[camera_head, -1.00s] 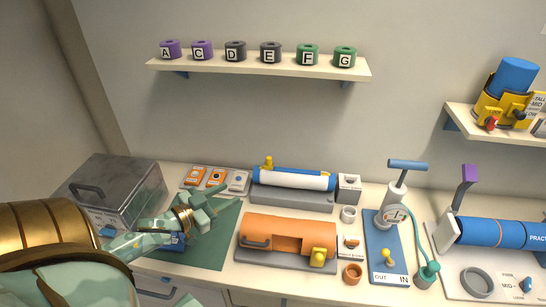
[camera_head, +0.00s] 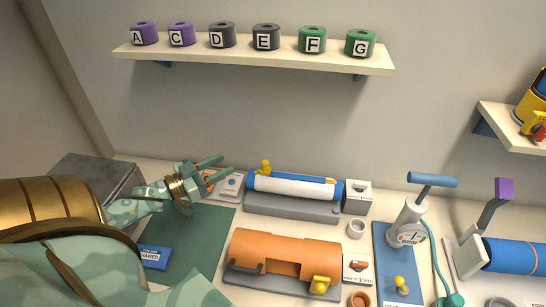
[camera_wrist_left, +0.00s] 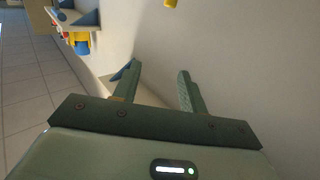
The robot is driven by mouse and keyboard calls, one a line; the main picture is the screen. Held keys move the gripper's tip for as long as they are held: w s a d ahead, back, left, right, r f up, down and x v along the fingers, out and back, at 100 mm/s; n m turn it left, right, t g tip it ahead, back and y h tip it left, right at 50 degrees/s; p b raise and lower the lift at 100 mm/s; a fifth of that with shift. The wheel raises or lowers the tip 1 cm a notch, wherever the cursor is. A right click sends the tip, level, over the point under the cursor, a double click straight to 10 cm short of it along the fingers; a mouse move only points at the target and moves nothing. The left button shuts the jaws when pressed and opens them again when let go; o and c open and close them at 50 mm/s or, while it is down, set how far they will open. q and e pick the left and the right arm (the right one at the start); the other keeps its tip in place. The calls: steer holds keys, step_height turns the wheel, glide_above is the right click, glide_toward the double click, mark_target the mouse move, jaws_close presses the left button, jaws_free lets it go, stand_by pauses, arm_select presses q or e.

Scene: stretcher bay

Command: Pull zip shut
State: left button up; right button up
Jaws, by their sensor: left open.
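A blue and white roll (camera_head: 294,186) lies on a grey base at the back of the bench. A yellow tab (camera_head: 265,168) stands up at its left end, and a smaller yellow piece shows at its right end. I cannot make out a zip line on it. My left gripper (camera_head: 226,165) is open and empty, left of the yellow tab and apart from it, its fingers pointing right. In the left wrist view both fingers (camera_wrist_left: 156,78) are spread with nothing between them, and a small yellow piece (camera_wrist_left: 171,3) shows at the top edge. My right gripper is not in view.
An orange cylinder (camera_head: 270,244) with a yellow knob (camera_head: 320,285) lies in front of the roll. A green mat (camera_head: 195,245) with a blue labelled pad (camera_head: 154,258) lies at left. A pump (camera_head: 407,232) stands right. A shelf (camera_head: 250,53) of lettered spools hangs above.

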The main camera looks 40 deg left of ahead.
arm_select(q)
steer(key=b, duration=0.6)
glide_toward(265, 166)
steer(key=x, duration=0.8)
steer(key=a+b+x, duration=0.1)
steer(key=x, duration=0.3)
steer(key=shift+w+d+r, duration=0.1)
steer(key=shift+w+r, duration=0.05)
steer(key=shift+w, duration=0.25)
jaws_close()
steer(key=shift+d, duration=0.1)
